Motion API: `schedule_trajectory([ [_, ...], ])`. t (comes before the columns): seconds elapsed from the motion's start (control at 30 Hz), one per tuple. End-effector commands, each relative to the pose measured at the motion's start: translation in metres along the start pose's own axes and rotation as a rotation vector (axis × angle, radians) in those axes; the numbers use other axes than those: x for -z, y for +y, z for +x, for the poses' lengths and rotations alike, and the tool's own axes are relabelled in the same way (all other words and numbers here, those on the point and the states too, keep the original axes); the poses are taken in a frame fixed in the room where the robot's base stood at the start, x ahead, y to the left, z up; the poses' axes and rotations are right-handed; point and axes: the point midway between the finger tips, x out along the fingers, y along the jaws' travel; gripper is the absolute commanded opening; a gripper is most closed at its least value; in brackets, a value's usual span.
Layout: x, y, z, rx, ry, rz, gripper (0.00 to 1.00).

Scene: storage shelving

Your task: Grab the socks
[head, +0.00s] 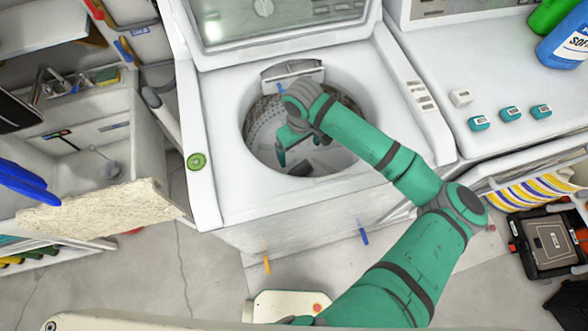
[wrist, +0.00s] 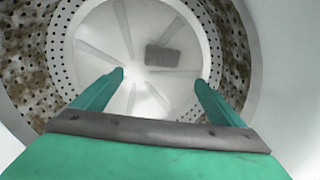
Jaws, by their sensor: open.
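A small dark grey, roughly rectangular piece (wrist: 162,56) lies on the pale bottom of the washer drum in the wrist view. It may be the folded socks, but I cannot tell for sure. My gripper (wrist: 159,78) points down into the drum, with its two green fingers spread apart and nothing between them. The grey piece lies beyond the fingertips, between their lines and apart from them. In the head view my gripper (head: 294,150) is inside the washer opening, and my arm hides part of the drum.
The perforated drum wall (wrist: 232,60) surrounds the gripper closely. The top-loading washer (head: 208,205) has its lid (head: 275,22) raised behind. Small white and teal boxes (head: 510,114) stand on the machine at right. A sink cabinet (head: 100,200) is at left.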

Motion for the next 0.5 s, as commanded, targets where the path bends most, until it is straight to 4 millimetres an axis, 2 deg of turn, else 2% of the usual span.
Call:
schedule_trajectory([
  [0.3,-0.004,-0.002,0.045,0.002,-0.013,-0.004,0.92],
  [0.5,-0.005,-0.001,0.058,0.002,-0.011,-0.003,0.92],
])
